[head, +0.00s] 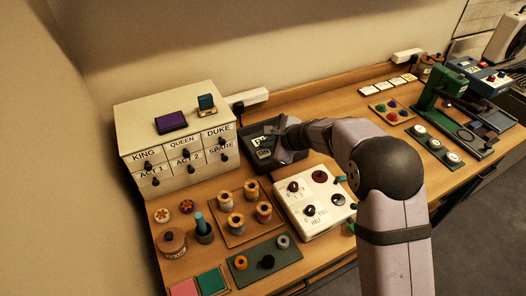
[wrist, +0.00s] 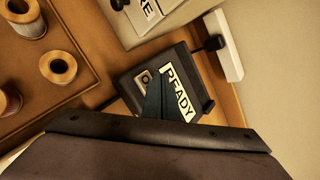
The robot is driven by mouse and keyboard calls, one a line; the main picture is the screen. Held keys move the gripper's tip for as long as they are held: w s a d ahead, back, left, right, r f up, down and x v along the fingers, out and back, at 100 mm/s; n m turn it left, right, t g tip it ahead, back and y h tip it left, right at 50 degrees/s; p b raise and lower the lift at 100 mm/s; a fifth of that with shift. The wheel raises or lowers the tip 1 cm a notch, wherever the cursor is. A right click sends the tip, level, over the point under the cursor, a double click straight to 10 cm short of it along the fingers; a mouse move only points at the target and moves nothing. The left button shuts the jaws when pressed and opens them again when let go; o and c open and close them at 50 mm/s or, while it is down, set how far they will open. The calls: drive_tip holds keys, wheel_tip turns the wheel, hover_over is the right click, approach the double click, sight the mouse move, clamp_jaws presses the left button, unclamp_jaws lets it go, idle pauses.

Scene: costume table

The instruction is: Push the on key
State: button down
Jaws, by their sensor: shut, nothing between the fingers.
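A dark box-shaped device (head: 262,162) stands right of the drawer cabinet. In the wrist view the same device (wrist: 183,62) shows a white READY label (wrist: 176,95) and a small pale key or panel (wrist: 144,78); any lettering on that key is too small to read. My gripper (head: 284,128) is over the device's right side in the head view. In the wrist view its dark fingers (wrist: 158,78) are shut and empty, pointing at the device between the pale key and the label. They hide part of the device's face. I cannot tell whether the tips touch it.
A cabinet with labelled drawers (head: 175,150) stands left of the device. A white control box with knobs (head: 315,203) is in front, and a tray of spools (head: 240,226) is front left. A white power strip (wrist: 227,55) lies behind the device.

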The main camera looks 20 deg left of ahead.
drive_tip(key=shift+r, duration=0.15)
wheel_tip(320, 180, up, 6)
drive_tip(key=p, duration=0.5)
idle(0.5)
drive_tip(key=n+g+h, duration=0.1)
drive_tip(key=n+h, duration=0.1)
drive_tip(key=n, duration=0.2)
approach(266, 155)
drive_tip(key=s+d+r, duration=0.1)
drive_tip(key=d+r, duration=0.2)
drive_tip(key=d, duration=0.1)
drive_tip(key=s+d+f+n+g+h, duration=0.2)
drive_tip(key=s+d+n, duration=0.9)
drive_tip(key=s+d, duration=1.5)
drive_tip(key=d+g+h, duration=0.1)
drive_tip(key=g+h, duration=0.1)
drive_tip(key=h, duration=0.1)
drive_tip(key=shift+s+f+n+h, duration=0.2)
drive_tip(key=shift+s+n+h, duration=0.1)
drive_tip(key=shift+h, duration=0.1)
drive_tip(key=shift+w, duration=0.1)
